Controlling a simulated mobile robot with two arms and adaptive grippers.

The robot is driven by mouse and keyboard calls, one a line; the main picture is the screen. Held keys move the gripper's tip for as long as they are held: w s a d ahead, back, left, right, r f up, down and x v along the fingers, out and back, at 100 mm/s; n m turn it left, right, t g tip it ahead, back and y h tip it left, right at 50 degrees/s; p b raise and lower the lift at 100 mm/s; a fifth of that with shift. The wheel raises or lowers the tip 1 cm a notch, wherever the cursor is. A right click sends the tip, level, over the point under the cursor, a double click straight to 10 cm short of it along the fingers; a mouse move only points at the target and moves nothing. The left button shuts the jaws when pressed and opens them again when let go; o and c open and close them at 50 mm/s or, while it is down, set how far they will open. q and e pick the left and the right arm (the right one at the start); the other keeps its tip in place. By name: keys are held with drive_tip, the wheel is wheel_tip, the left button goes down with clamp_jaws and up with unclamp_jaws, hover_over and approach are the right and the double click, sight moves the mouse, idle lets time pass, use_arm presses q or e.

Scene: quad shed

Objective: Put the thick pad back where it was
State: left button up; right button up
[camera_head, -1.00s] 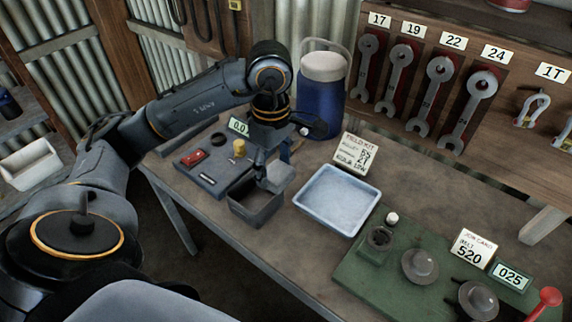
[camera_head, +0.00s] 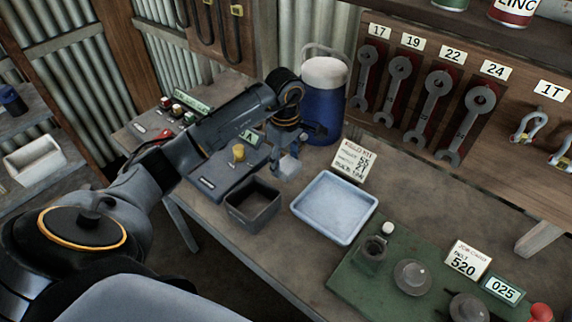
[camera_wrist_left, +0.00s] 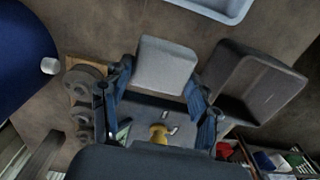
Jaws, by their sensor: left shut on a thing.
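My left gripper (camera_head: 287,152) is shut on a pale grey, thick block-like pad (camera_head: 289,167). It holds the pad above the bench, between the dark open box and the blue jug. In the left wrist view the pad (camera_wrist_left: 166,66) sits between the two blue fingers of the gripper (camera_wrist_left: 158,80). The dark grey open box (camera_head: 253,203) stands on the bench at the front edge and looks empty; it also shows in the left wrist view (camera_wrist_left: 232,108). My right gripper is not in view.
A pale blue tray (camera_head: 335,207) lies right of the box. A grey scale with a yellow knob (camera_head: 238,152) is on the left. A blue jug (camera_head: 322,105) and a field kit card (camera_head: 353,160) stand behind. A green board (camera_head: 385,280) with metal parts is at right.

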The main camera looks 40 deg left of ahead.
sight(286, 161)
use_arm(q)
drive_tip(key=shift+w+f, duration=0.2)
drive_tip(key=shift+f, duration=0.05)
wheel_tip(286, 161, down, 3)
drive_tip(key=shift+w+p, duration=0.15)
drive_tip(key=shift+p, duration=0.9)
drive_tip(key=shift+a+f, duration=0.1)
drive_tip(key=shift+f, duration=0.1)
drive_tip(key=shift+f, duration=0.1)
drive_tip(key=shift+f+b, duration=0.15)
drive_tip(key=shift+b, duration=0.2)
drive_tip(key=o, duration=1.2)
